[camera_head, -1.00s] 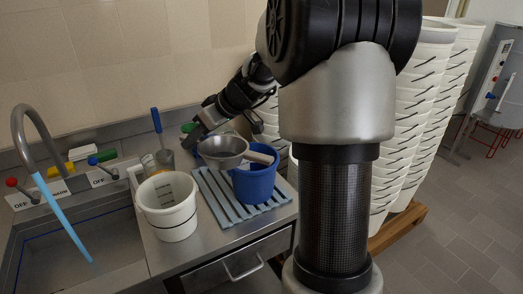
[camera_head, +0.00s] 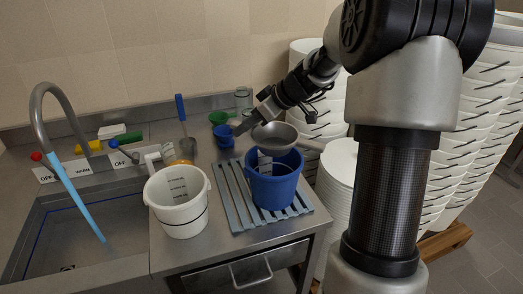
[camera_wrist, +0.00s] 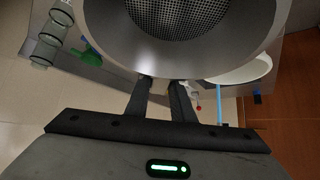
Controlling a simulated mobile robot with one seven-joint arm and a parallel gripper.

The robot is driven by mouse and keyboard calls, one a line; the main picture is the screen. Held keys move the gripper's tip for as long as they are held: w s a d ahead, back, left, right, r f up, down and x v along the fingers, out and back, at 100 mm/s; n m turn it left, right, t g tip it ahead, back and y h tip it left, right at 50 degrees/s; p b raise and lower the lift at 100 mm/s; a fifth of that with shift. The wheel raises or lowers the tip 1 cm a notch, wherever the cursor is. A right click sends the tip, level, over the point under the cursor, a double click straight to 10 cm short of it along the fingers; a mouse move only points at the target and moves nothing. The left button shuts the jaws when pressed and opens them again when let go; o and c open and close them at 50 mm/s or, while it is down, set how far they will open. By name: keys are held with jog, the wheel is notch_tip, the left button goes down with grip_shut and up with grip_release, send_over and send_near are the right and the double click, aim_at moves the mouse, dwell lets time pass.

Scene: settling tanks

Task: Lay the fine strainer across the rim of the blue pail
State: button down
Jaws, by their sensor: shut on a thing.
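The pail stands upright on a slatted grey-blue rack (camera_head: 238,205). My gripper (camera_head: 248,124) is at the strainer's left side, at the bowl rather than the handle. In the wrist view my gripper (camera_wrist: 163,84) is shut on the strainer's near edge; the strainer (camera_wrist: 180,48) fills the top, its mesh facing the camera. The blue pail is hidden there.
A white bucket (camera_head: 180,203) stands left of the rack, beside the sink (camera_head: 85,240). Stacked white tubs (camera_head: 480,110) stand at the right.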

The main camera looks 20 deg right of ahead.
aim_at(269, 132)
notch_tip(269, 132, down, 7)
jog(key=shift+f, duration=0.15)
jog(key=c, duration=1.5)
grip_release()
jog(key=shift+c, duration=0.2)
jog(key=v, duration=1.2)
jog(key=shift+b, duration=0.35)
